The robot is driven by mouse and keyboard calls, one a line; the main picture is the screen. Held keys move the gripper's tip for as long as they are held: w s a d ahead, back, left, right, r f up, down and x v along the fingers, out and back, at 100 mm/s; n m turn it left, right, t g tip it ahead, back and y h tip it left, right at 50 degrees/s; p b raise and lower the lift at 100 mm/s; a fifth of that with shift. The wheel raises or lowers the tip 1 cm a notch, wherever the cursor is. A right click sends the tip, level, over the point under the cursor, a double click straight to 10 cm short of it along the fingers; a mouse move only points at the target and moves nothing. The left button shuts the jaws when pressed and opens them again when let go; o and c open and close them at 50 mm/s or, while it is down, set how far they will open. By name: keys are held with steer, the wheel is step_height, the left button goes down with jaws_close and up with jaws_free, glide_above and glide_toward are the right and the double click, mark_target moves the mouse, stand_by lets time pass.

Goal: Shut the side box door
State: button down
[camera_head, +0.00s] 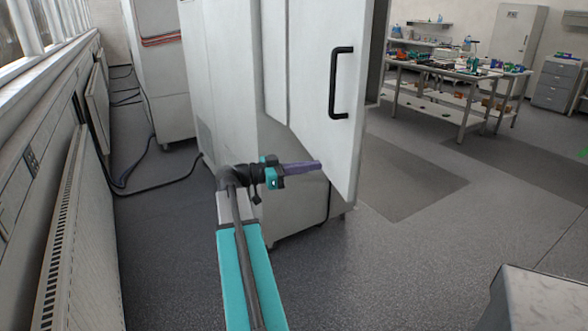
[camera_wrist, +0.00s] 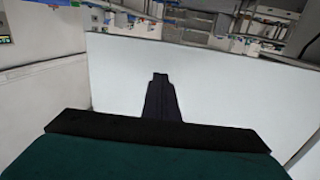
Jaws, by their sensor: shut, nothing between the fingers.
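The side box door (camera_head: 318,75) is a pale panel standing open, swung out from the tall grey cabinet (camera_head: 228,85). It has a black bar handle (camera_head: 340,83) on its face. My gripper (camera_head: 318,165) is shut and empty, at the door's lower part, below and left of the handle. In the wrist view, the door (camera_wrist: 225,95) fills the middle as a blank white panel behind my dark closed fingers (camera_wrist: 161,78). I cannot tell whether the fingertips touch the door. The inside of the box is mostly hidden behind the door.
A radiator (camera_head: 80,240) and windows line the left wall, with black cables on the floor. Another cabinet (camera_head: 158,70) stands behind. A workbench (camera_head: 440,72) with parts is at the back right. A grey box (camera_head: 535,300) sits at the lower right. The floor right of the door is clear.

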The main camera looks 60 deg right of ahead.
steer(key=shift+p+x, duration=0.3)
steer(key=shift+x, duration=0.95)
